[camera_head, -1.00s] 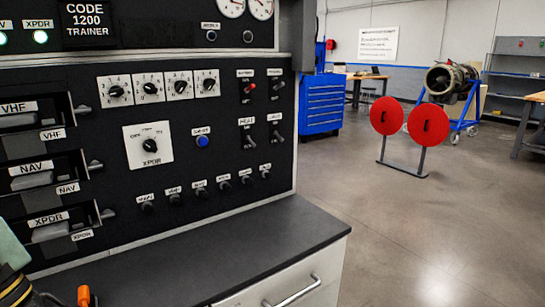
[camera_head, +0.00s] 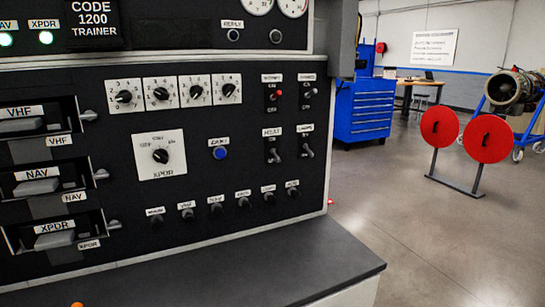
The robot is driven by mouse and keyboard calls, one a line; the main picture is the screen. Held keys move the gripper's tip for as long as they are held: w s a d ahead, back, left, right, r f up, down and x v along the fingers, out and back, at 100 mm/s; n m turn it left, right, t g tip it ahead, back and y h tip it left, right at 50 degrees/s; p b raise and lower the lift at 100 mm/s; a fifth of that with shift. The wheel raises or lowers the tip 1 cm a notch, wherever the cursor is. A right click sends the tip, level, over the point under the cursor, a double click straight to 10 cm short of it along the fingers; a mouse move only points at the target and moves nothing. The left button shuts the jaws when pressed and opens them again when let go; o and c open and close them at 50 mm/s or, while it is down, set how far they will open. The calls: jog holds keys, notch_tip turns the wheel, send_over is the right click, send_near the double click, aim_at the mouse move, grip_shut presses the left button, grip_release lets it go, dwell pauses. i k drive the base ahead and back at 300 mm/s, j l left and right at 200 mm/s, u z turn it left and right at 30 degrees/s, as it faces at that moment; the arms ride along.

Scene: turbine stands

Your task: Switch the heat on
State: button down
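The HEAT switch (camera_head: 273,154) is a small grey toggle lever under a white "HEAT" label, on the right part of the black trainer panel (camera_head: 215,115). Its lever seems to point downward, but it is too small to be sure. A similar labelled toggle (camera_head: 308,150) stands just to its right. My gripper does not show; only a small orange tip is at the bottom left edge, and I cannot tell what it belongs to. Nothing touches the HEAT switch.
Above are a red-tipped toggle (camera_head: 278,96) and another toggle (camera_head: 310,92). A blue button (camera_head: 220,153) and XPDR knob (camera_head: 160,156) are to the left, with several small knobs below. A dark countertop (camera_head: 250,265) juts out beneath. A blue tool cabinet (camera_head: 362,108) stands behind right.

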aim_at(272, 151)
jog(key=i+l+u, duration=0.3)
jog(key=l, duration=0.25)
jog(key=i+l+u, duration=0.15)
jog(key=l, duration=0.2)
jog(key=j+z, duration=0.1)
jog(key=z, duration=0.7)
jog(key=j+z, duration=0.1)
jog(key=z, duration=0.25)
jog(key=k, duration=0.05)
